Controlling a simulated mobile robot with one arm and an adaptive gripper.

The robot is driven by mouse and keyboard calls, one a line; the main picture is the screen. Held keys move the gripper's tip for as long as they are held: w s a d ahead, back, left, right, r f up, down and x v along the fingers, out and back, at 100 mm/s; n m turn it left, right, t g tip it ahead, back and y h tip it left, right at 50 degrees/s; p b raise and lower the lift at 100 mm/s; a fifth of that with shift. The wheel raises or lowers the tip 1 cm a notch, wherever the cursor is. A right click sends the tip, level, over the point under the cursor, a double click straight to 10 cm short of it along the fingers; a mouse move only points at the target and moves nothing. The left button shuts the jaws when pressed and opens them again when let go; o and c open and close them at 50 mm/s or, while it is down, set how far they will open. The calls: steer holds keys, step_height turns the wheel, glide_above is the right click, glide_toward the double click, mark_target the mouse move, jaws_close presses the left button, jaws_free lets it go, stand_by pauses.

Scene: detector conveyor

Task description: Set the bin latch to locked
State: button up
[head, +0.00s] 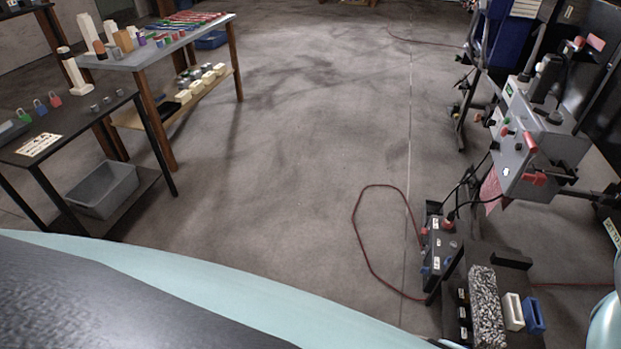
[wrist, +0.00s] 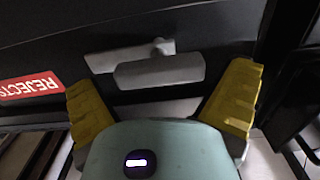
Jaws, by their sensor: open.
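The bin latch (wrist: 160,71) shows in the wrist view as a grey bar handle lying roughly level across a dark panel. A second grey piece with a rounded knob shows just behind it. The dark panel of the bin (wrist: 215,25) carries a red label (wrist: 30,86) reading REJECTS at the left. My gripper (wrist: 160,80) has its two yellow fingers spread wide, one on each side of the latch handle. Nothing is held between them. I cannot tell the exact gap to the handle. I cannot make out the latch or my gripper in the head view.
A machine with red knobs (head: 540,140) stands at the right. A red cable (head: 362,240) lies on the floor by a black box (head: 436,245). A tray of gravel (head: 486,305) is at lower right. Tables (head: 150,60) with small parts stand left. The middle floor is clear.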

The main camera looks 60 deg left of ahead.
steer(key=shift+w+d, duration=0.25)
steer(key=shift+d, duration=0.15)
steer(key=c, duration=1)
